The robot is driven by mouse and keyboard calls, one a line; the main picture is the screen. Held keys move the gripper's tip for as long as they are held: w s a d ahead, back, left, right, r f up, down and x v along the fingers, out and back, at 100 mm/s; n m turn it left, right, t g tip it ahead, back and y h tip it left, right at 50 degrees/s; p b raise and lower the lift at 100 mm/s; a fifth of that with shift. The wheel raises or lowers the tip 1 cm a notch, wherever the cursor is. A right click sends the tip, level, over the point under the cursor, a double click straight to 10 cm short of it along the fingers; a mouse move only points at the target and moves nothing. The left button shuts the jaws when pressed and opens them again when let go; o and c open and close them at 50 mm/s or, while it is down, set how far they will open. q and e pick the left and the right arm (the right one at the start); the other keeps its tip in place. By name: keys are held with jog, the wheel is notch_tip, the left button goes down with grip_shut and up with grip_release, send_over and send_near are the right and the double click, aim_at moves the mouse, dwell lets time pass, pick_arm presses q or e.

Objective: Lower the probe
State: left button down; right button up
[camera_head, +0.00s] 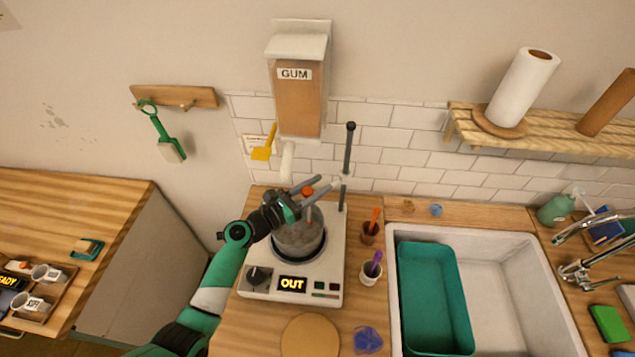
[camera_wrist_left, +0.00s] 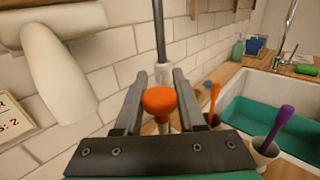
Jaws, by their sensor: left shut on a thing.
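The probe's orange knob (camera_head: 307,191) sits above a glass beaker (camera_head: 299,237) on the white hotplate (camera_head: 256,296). My left gripper (camera_head: 318,186) is around the knob, with one grey finger on each side, and is shut on it. The knob also shows between the fingers in the left wrist view (camera_wrist_left: 159,100). A pale clamp arm joins the dark upright rod (camera_head: 349,148) just past the fingertips. The hotplate's display (camera_head: 292,284) reads OUT. The probe's lower part is hard to make out behind my gripper and the beaker. My right gripper is not in view.
A GUM dispenser (camera_head: 301,95) hangs on the wall behind, its white spout (camera_head: 287,162) close to my gripper. Two small cups with orange (camera_head: 370,232) and purple (camera_head: 371,272) handled tools stand right of the hotplate. The sink (camera_head: 515,280) lies farther right.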

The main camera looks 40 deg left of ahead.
pick_arm(q)
notch_tip(320, 180, down, 2)
jog(key=shift+f+b, duration=0.2)
jog(key=shift+b, duration=0.3)
jog(key=shift+f, duration=0.15)
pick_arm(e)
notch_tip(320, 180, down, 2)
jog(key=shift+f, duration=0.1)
pick_arm(q)
jog(key=shift+s+f, duration=0.1)
jog(key=c, duration=0.5)
grip_release()
jog(key=shift+r, duration=0.2)
jog(key=shift+s+a, duration=0.1)
jog(key=shift+s, duration=0.2)
jog(key=s+a+p, duration=0.1)
jog(key=s, duration=0.9)
jog(key=shift+s+a+p, duration=0.35)
jog(key=shift+s+p, duration=0.05)
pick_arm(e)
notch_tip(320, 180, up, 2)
